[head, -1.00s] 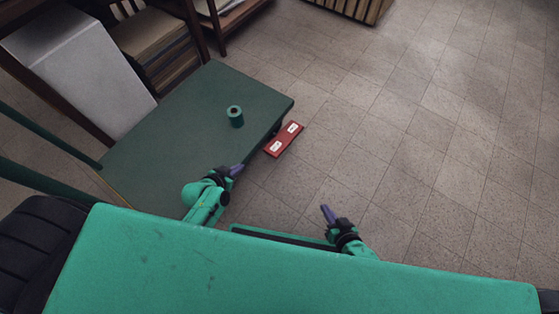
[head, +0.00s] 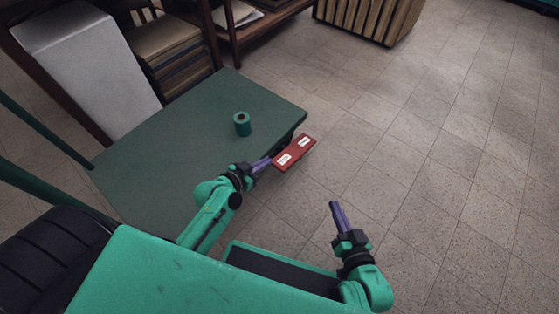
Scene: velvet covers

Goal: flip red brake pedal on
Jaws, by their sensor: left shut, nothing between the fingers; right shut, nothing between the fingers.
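The red brake pedal (head: 294,153) is a flat red plate with two white labels, sticking out past the right edge of the green table. My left gripper (head: 265,163) is shut and empty, its purple fingertips close to the pedal's near left end. I cannot tell whether they touch it. My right gripper (head: 336,208) is shut and empty over the floor, to the right of and nearer than the pedal, clearly apart from it.
The green table (head: 165,140) carries a small green cylinder (head: 242,123). A grey-white box (head: 85,70) and stacked brown goods (head: 170,55) stand behind it. A slatted wooden crate (head: 365,18) is at the back. The tiled floor (head: 440,150) on the right is clear.

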